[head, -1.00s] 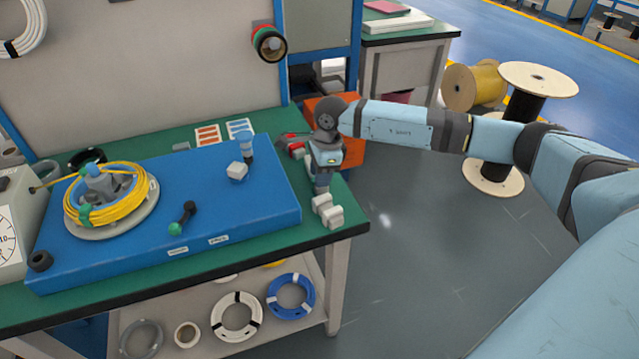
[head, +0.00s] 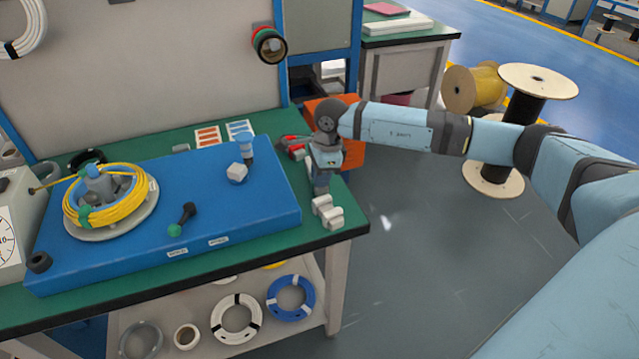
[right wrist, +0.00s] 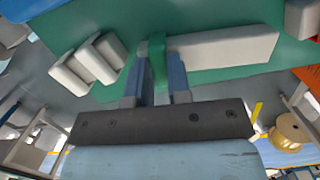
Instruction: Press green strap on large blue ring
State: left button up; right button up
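A large blue ring (head: 291,297) with white bands sits on the lower shelf under the bench front. A yellow coil (head: 130,208) with green straps (head: 84,216) lies on the round winder on the blue platform. My right gripper (head: 322,184) points down over the bench's right end, beside two white blocks. In the right wrist view, a green strip (right wrist: 157,45) at the end of a pale bar (right wrist: 225,48) shows between my two fingertips (right wrist: 159,65). I cannot tell whether the fingers squeeze it. My left gripper is out of view.
The white blocks (head: 328,212) stand at the bench's right corner. A white ring (head: 237,319) lies beside the blue ring.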

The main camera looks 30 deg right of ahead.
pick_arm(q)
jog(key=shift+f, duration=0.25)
pick_arm(e)
jog(key=shift+r, duration=0.1)
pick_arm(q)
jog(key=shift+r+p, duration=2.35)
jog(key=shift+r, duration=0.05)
pick_arm(e)
jog(key=shift+r, duration=3.9)
